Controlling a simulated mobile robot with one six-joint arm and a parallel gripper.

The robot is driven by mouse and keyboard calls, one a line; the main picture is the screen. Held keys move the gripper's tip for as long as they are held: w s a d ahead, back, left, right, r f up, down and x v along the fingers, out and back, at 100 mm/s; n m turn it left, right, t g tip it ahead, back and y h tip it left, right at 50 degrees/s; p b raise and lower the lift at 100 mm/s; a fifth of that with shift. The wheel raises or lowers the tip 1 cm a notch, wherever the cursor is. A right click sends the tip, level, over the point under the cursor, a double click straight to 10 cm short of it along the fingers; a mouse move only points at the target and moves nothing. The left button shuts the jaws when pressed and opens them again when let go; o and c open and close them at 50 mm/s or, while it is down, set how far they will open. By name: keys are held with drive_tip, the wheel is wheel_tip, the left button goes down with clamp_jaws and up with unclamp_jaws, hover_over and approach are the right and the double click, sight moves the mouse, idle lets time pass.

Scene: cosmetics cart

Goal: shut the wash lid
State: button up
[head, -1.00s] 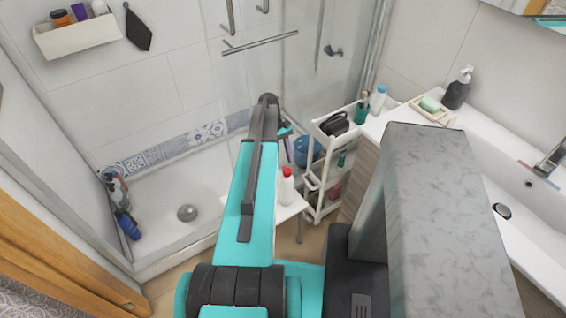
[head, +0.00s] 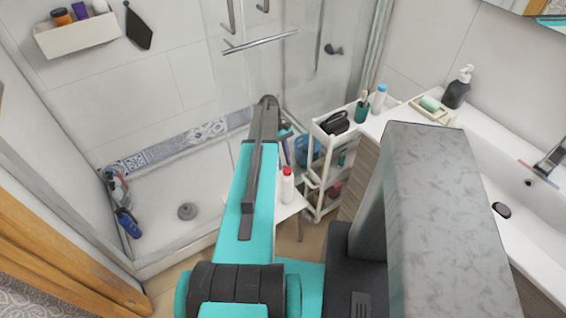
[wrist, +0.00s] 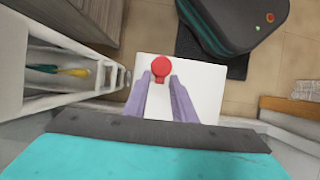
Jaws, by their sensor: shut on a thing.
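The wash bottle (head: 287,188) is white with a red lid (head: 287,172). It stands upright on a small white table (head: 294,208). In the wrist view, the red lid (wrist: 161,66) shows from above, with a small red tab towards my gripper. My gripper (wrist: 161,78) has purple fingers, which reach the lid from either side and are shut on it. The white bottle body is hidden below the lid in the wrist view. In the head view, my arm hides most of my gripper. I cannot tell how far the lid is open.
A white cart (head: 318,198) with several items stands right of the table, close to the washbasin counter (head: 365,128). The shower tray (head: 165,235) lies to the left. My own base fills the near side.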

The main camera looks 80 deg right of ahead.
drive_tip(key=shift+d, duration=0.1)
drive_tip(key=shift+w+d+f+g+y+p, duration=0.15)
drive_tip(key=shift+f+g+y+p, duration=0.15)
drive_tip(key=shift+g+y, duration=0.15)
drive_tip(key=o, duration=1)
drive_tip(key=shift+r, duration=0.2)
